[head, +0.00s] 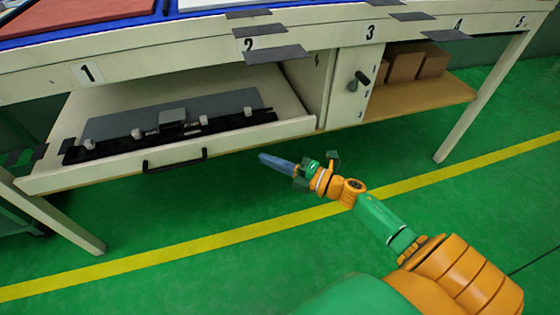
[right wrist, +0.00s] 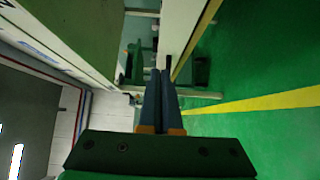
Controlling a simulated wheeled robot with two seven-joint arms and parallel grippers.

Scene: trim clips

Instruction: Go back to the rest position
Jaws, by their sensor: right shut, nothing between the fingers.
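My right gripper (head: 264,157) is in front of the workbench, over the green floor, below and to the right of the open drawer. Its blue fingers are shut together with nothing between them. In the right wrist view the two fingers (right wrist: 160,76) lie side by side, pointing away from the camera. The right arm reaches in from the lower right of the head view. My left gripper is in neither view.
The workbench drawer (head: 285,131) stands open with a dark handle (head: 175,160) and a black strip with small pale blocks (head: 150,133) inside. Brown boxes (head: 403,65) sit on a shelf at right. A bench leg (head: 480,105) stands beyond. Green floor in front is clear.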

